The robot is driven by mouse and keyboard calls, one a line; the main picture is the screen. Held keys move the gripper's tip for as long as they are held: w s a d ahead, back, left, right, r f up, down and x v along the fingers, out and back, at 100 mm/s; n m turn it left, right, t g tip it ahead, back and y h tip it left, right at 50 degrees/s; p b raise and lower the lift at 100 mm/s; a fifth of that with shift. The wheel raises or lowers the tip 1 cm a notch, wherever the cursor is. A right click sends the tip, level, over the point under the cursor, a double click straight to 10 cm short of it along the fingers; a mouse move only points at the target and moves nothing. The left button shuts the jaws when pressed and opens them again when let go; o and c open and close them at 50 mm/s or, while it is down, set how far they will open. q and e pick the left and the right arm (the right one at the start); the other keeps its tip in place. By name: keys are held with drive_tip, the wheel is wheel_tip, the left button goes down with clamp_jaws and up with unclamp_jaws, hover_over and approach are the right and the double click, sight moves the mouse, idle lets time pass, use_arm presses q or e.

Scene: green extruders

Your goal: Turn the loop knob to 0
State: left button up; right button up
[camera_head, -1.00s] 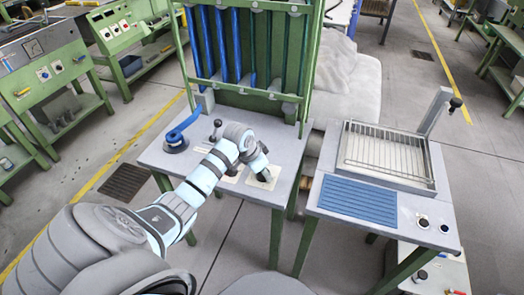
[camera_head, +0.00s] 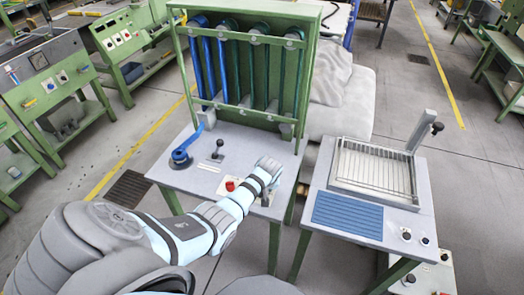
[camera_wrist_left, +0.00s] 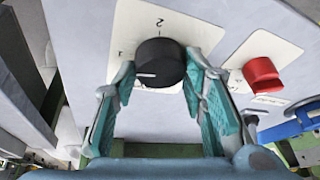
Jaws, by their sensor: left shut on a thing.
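A black round knob (camera_wrist_left: 160,62) sits on a white plate in the left wrist view. Its white mark points to the picture's left, a little below the numeral 1; a numeral 2 shows above the knob. My left gripper (camera_wrist_left: 160,80) is shut on this knob, with a teal-padded finger on each side. In the head view my left gripper (camera_head: 264,196) is over the front right of the grey table, and my wrist hides most of the knob. My right gripper is not in view.
A red knob (camera_wrist_left: 262,75) stands beside the black one; it also shows in the head view (camera_head: 230,185). A black lever (camera_head: 219,148) and a blue handle (camera_head: 182,155) stand further left. The green frame (camera_head: 250,95) with blue tubes rises behind.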

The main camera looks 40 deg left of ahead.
use_arm(q)
drive_tip(key=n, duration=0.1)
drive_tip(key=n+g+b, duration=0.1)
drive_tip(key=shift+w+n+y, duration=0.2)
drive_tip(key=shift+n+y, duration=0.1)
drive_tip(key=shift+n, duration=0.1)
drive_tip(key=n+b, duration=0.1)
drive_tip(key=n+g+b, duration=0.1)
drive_tip(key=n, duration=0.1)
drive_tip(key=shift+a+f+n+y, duration=0.1)
drive_tip(key=shift+f+n+y, duration=0.05)
drive_tip(key=shift+n+y, duration=0.15)
drive_tip(key=n+g+b, duration=0.2)
drive_tip(key=n+b, duration=0.2)
drive_tip(key=b, duration=0.2)
drive_tip(key=n+g+b, duration=0.1)
drive_tip(key=n+b, duration=0.3)
drive_tip(key=b, duration=0.2)
drive_tip(key=shift+f+n+g+h, duration=0.1)
drive_tip(key=shift+n+g+h, duration=0.3)
drive_tip(key=shift+n+b, duration=0.5)
drive_tip(key=shift+b, duration=0.15)
drive_tip(key=shift+r, duration=0.2)
drive_tip(key=o, duration=1.2)
drive_tip(key=shift+c, duration=0.2)
drive_tip(key=shift+r, duration=0.1)
